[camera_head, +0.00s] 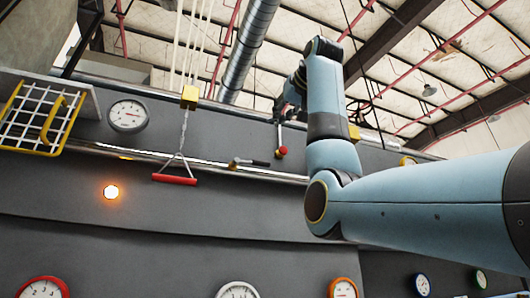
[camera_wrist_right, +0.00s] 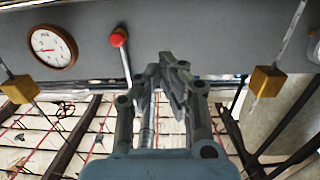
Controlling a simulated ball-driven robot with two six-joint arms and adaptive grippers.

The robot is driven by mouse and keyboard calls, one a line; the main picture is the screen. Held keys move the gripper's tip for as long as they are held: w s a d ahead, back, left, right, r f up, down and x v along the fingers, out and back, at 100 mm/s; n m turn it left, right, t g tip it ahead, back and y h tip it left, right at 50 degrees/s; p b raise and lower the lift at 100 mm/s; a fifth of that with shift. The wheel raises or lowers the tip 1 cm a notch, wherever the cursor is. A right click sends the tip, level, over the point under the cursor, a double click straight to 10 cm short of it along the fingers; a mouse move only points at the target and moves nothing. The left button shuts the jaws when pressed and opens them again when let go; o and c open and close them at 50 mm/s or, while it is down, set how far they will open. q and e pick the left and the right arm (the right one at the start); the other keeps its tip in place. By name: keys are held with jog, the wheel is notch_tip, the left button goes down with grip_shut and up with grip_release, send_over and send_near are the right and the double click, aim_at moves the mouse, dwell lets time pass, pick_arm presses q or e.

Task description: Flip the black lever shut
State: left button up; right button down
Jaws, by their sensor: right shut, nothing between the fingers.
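The black lever (camera_head: 262,163) is a short dark handle on a brass-coloured pivot, on the pipe along the grey wall in the head view. It lies nearly level, pointing right. I cannot make it out in the right wrist view. My right gripper (camera_head: 284,106) is above and a little right of it, apart from it in the picture, near a red-ball lever (camera_head: 281,151). In the right wrist view the gripper's fingers (camera_wrist_right: 168,72) are together and empty. My left gripper is not in view.
A lit orange lamp (camera_head: 111,192) and several gauges are on the wall. The red-ball lever (camera_wrist_right: 118,38) also shows in the wrist view.

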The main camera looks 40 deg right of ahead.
jog(key=p, duration=0.6)
send_over(254, 163)
jog(key=s+d, duration=0.2)
jog(key=s, duration=0.1)
jog(key=f, duration=0.4)
jog(key=shift+w+d+f+p, duration=0.15)
jog(key=shift+w+f+p, duration=0.15)
jog(key=shift+w+p, duration=0.1)
